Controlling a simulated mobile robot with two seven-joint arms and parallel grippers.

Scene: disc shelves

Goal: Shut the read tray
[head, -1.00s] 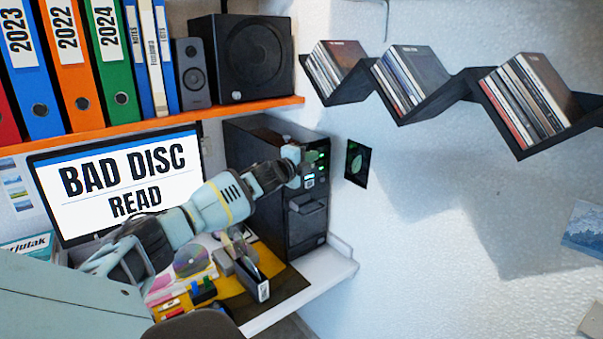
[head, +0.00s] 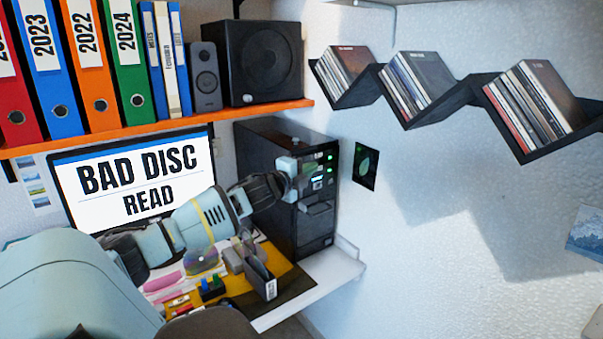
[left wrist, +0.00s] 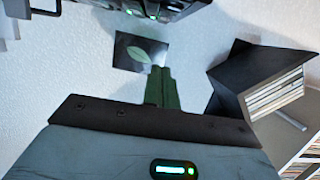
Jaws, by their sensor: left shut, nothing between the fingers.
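The black computer tower (head: 265,185) stands on the desk, with small green lights on its front. My left gripper (head: 303,182) is in front of the tower's upper front and partly hides it. In the left wrist view its fingers (left wrist: 161,88) are together, with nothing between them. A dark ledge (head: 318,208) sticks out of the tower's front below the gripper; I cannot tell whether it is the read tray. Part of the tower's front (left wrist: 140,8) shows at the top of the left wrist view. The monitor (head: 130,180) reads "BAD DISC" and "READ". My right gripper is not in view.
Zigzag wall shelves (head: 460,97) hold discs at the right. An orange shelf (head: 170,122) with binders and speakers runs above the monitor. A dark card with a green leaf shape (head: 366,166) is on the wall beside the tower. The desk front holds small items.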

